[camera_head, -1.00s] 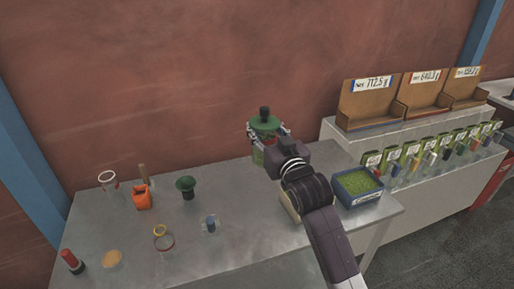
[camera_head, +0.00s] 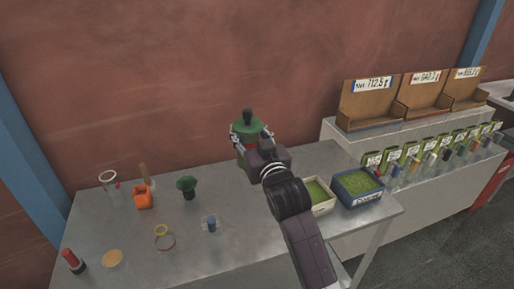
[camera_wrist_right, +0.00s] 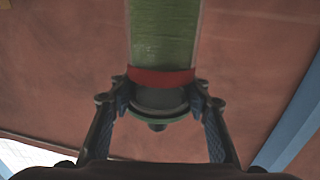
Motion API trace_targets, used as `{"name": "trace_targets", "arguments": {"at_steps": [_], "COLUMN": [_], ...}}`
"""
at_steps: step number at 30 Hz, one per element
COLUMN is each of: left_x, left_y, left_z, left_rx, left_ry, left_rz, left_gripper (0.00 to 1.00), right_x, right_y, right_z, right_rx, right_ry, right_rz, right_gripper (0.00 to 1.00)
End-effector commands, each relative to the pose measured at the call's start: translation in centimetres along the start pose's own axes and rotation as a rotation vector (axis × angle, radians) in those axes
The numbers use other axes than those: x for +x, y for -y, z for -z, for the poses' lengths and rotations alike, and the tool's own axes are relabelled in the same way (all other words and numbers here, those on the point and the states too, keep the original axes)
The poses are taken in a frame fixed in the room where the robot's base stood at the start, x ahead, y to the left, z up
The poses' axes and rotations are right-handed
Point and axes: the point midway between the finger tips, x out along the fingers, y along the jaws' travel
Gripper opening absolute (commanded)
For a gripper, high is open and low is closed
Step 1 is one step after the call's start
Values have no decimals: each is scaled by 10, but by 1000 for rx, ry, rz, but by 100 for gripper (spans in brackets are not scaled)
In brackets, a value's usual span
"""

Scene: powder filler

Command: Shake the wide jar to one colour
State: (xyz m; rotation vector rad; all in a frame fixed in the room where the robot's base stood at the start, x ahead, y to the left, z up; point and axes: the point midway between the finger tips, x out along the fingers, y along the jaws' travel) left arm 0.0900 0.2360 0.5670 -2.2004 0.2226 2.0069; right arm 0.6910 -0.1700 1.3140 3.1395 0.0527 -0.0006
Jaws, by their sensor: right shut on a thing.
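The wide jar (camera_head: 245,131) is held up above the back of the steel table, with a green upper part and a dark knob on top in the head view. My right gripper (camera_head: 250,143) is shut on it. In the right wrist view, the jar (camera_wrist_right: 163,35) has clear walls with green contents, lightly streaked, and a red band (camera_wrist_right: 162,78). The fingers of my right gripper (camera_wrist_right: 160,98) grip its grey end, below the band in that picture. Whether the contents are fully one colour I cannot tell. My left gripper is out of view.
A pale tray (camera_head: 326,208) and a blue tray (camera_head: 359,202) of green powder stand at the table's right. A green-topped funnel (camera_head: 187,187), an orange item (camera_head: 143,198), a clear glass (camera_head: 108,183) and small pieces stand at the left. The table middle is mostly clear.

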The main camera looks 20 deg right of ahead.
Motion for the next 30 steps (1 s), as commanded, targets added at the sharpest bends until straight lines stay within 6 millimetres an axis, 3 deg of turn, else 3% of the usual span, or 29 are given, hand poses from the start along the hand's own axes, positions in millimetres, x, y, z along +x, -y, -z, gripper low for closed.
{"name": "trace_targets", "arguments": {"at_steps": [6,12,14,22,30], "left_x": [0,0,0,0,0], "left_y": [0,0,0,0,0], "left_z": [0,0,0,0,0], "left_rx": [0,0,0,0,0], "left_ry": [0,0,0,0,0], "left_rz": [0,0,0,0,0], "left_gripper": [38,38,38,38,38], "right_x": [-2,-3,-3,-1,-1], "right_y": [-48,-72,-70,-31,-27], "right_z": [1,1,1,2,2], "right_rx": [-7,-2,1,4,-1], "right_ry": [-3,-3,-3,-3,-3], "right_rz": [-3,0,1,3,0], "right_gripper": [21,21,21,21,21]}}
